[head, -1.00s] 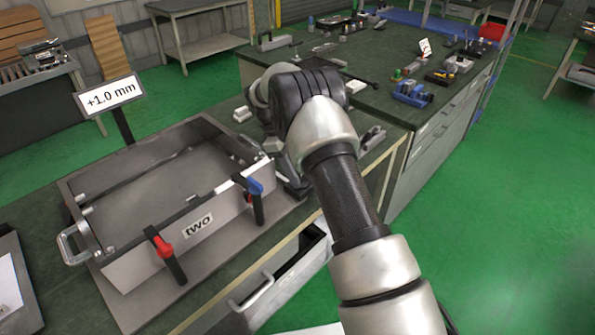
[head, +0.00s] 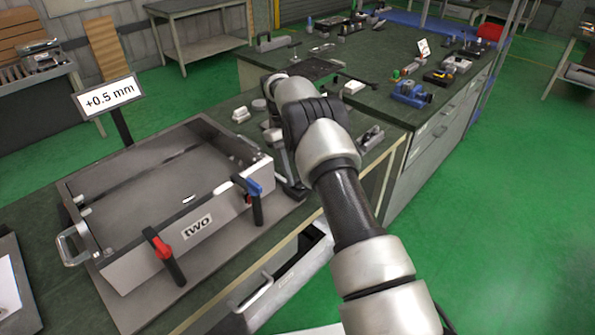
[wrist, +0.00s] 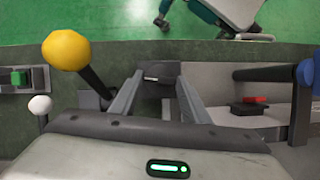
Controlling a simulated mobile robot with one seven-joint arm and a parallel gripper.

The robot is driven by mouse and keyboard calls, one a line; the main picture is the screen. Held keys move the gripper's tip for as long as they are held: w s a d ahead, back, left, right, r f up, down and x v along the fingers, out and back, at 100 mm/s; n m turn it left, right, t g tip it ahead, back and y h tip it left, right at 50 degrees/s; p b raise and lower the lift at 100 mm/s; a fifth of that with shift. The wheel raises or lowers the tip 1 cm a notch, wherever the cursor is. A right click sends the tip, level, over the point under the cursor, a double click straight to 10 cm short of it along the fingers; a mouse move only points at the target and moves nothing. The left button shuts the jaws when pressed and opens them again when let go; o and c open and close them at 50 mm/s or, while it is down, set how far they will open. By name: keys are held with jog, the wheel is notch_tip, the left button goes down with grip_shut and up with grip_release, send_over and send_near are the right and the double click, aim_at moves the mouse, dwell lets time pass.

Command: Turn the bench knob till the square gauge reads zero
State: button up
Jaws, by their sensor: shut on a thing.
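The gauge sign (head: 109,93) on a dark post behind the metal box reads "+0.5 mm" in the head view. In the wrist view, a dark knob (wrist: 161,72) shows between the two grey fingers of my gripper (wrist: 158,82). My gripper is shut on this knob. In the head view my arm covers much of the area right of the box, and I cannot make out the knob or the fingertips clearly there.
An open metal box (head: 150,185) labelled "two" stands on the left bench, with a red-handled clamp (head: 160,247) and a blue-handled clamp (head: 254,187) in front. In the wrist view a yellow ball lever (wrist: 68,50) stands left of my fingers. An open drawer (head: 290,280) juts out below.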

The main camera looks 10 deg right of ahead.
dwell(0.4)
jog(key=o, duration=1)
jog(key=shift+o, duration=0.2)
jog(key=shift+r, duration=0.15)
